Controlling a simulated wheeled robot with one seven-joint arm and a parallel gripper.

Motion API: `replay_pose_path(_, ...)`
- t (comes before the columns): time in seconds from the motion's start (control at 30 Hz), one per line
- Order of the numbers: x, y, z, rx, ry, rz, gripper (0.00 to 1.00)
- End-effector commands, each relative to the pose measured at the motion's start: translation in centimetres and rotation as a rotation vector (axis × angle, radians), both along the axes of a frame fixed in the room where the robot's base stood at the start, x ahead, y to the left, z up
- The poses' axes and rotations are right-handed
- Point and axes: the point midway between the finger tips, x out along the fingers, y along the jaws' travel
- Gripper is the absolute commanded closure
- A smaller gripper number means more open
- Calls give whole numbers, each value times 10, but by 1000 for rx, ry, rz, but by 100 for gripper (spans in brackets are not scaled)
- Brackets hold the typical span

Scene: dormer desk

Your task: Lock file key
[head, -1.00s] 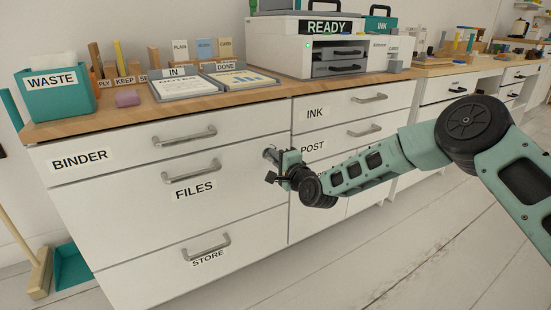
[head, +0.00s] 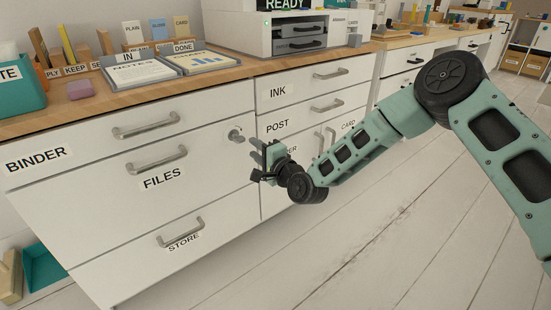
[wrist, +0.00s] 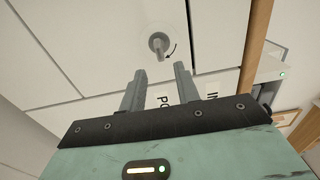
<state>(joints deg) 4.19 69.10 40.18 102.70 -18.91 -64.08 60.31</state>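The file lock (head: 235,135) is a round grey fitting near the upper right corner of the FILES drawer front (head: 105,200). In the wrist view, the grey key (wrist: 160,50) stands out from the round lock plate (wrist: 158,42), with a small dark curved arrow beside it. My gripper (head: 254,148) is right of and a little below the lock in the head view. In the wrist view my gripper (wrist: 156,80) has its two fingers apart, with nothing between them. The key lies just beyond the fingertips, apart from them. The FILES drawer looks closed.
BINDER (head: 38,160) and STORE (head: 184,242) drawers are closed above and below. Bar handles, such as the FILES handle (head: 157,158), stick out. INK and POST drawers are on the right. The desktop (head: 110,100) holds trays and a printer. The floor at right is clear.

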Motion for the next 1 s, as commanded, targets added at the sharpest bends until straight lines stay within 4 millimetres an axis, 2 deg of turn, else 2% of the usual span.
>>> replay_pose_path(0.2, -42, -29, 2, -1, 4, 0, 68)
replay_pose_path(0.4, -67, -46, 0, -1, 3, 0, 68)
replay_pose_path(0.57, -76, -51, 0, -1, 1, 1, 68)
replay_pose_path(0.83, -77, -52, -1, 0, 0, 0, 68)
replay_pose_path(1.0, -81, -45, 3, -49, 3, 31, 68)
